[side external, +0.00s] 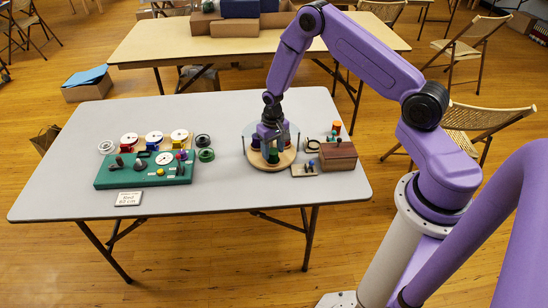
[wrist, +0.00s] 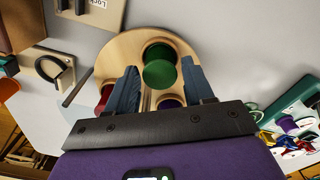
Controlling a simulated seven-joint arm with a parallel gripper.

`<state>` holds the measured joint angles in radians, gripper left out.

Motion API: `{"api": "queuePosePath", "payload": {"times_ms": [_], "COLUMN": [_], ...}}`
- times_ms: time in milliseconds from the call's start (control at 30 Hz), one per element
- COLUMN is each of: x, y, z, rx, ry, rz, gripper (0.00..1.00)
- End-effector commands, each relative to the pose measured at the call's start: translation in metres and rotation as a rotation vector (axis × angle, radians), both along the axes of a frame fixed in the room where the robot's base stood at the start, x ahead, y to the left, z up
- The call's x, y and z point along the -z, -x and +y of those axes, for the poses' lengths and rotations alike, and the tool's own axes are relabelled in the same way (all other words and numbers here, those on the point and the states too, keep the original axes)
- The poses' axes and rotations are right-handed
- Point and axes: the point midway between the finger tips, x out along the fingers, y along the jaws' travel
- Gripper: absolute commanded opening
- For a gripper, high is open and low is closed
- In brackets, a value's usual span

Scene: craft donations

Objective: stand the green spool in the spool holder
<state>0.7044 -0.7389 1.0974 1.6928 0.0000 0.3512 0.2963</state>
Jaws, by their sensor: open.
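The green spool (wrist: 160,72) stands upright over the round wooden spool holder (wrist: 114,60), between my gripper's fingers in the wrist view. In the side view the green spool (side external: 273,157) shows low under my gripper (side external: 272,150), above the holder's wooden base (side external: 270,168). My gripper (wrist: 158,66) is open, one blue finger on each side of the spool. A red spool (wrist: 105,95) and a purple spool (wrist: 170,103) are partly hidden by the fingers. A clear round sheet shows around the gripper in the side view. Whether a peg runs through the green spool is hidden.
A brown wooden box (side external: 338,157) and small hardware boards (side external: 305,170) stand close right of the holder. A green pegboard (side external: 145,170) with knobs and several white reels lie at the left. The table between is clear.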

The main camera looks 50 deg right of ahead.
Motion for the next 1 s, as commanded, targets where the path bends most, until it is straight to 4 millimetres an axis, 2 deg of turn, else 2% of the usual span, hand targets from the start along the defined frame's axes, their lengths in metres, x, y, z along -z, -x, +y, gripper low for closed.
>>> {"api": "queuePosePath", "payload": {"times_ms": [33, 100, 133, 367, 1000], "x": [0.000, 0.000, 0.000, -0.004, -0.048], "y": [0.000, 0.000, 0.000, -0.001, -0.001], "z": [0.000, 0.000, 0.000, 0.000, 0.000], "rx": [0.000, 0.000, 0.000, 0.000, 0.000], "ry": [0.000, 0.000, 0.000, 0.000, 0.000], "rz": [0.000, 0.000, 0.000, -0.001, -0.001], "gripper": [0.46, 0.23, 0.19, 0.19, 0.19]}}
